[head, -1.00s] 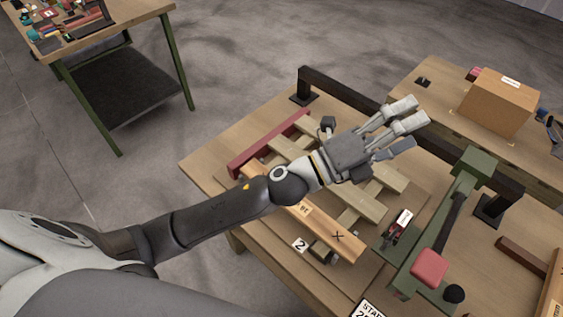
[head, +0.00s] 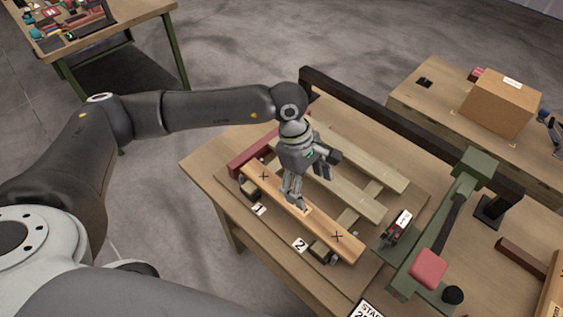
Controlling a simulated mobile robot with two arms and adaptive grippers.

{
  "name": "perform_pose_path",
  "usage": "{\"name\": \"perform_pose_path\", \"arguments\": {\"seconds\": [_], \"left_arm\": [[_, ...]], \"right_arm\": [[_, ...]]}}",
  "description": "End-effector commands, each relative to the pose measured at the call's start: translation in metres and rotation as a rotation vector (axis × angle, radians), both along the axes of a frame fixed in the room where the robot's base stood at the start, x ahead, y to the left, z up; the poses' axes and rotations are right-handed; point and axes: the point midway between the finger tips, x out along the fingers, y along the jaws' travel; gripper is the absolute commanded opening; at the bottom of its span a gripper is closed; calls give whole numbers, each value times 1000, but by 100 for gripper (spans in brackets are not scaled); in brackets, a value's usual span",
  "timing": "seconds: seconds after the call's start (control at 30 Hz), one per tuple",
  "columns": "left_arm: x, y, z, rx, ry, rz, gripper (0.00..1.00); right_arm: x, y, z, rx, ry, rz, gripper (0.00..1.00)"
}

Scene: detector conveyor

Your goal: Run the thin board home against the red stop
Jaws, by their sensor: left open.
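The thin board (head: 324,229) is an orange-tan strip with a black X near each end. It lies slantwise on a low frame on the table, its far left end close to the red stop (head: 240,163); I cannot tell whether they touch. The red stop is a dark red bar across the frame's left end, partly hidden by my arm. My left gripper (head: 294,203) points down over the middle of the board, its open fingers at or just above the board and hiding part of it. I cannot tell whether they touch it. My right gripper is out of view.
Two pale slats (head: 345,191) lie beyond the board. Dark blocks (head: 323,251) and number tags (head: 300,245) sit along its near side. A green fixture with a red pad (head: 430,267) stands at right. A black rail (head: 410,128) crosses behind. A box (head: 498,105) stands farther back.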

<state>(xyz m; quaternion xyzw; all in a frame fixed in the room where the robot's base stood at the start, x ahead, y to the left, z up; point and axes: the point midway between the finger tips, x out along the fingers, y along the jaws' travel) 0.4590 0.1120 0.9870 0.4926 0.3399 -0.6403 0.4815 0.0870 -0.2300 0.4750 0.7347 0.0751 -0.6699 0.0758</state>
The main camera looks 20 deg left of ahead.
Motion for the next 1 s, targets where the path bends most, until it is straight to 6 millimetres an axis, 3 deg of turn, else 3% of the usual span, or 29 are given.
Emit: {"name": "perform_pose_path", "arguments": {"seconds": [0.03, 0.1, 0.3, 0.73, 1.0], "left_arm": [[8, 21, 1, 73, -21, -8, 79], [15, 44, 2, 157, -38, -19, 79], [24, 78, 6, 278, -56, -32, 79], [24, 80, 4, 286, -55, -32, 79], [23, 80, -30, 286, -51, -31, 79]], "right_arm": [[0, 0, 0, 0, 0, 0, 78], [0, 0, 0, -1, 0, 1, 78], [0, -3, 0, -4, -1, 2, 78], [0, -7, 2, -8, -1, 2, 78], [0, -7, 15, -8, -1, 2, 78]]}}
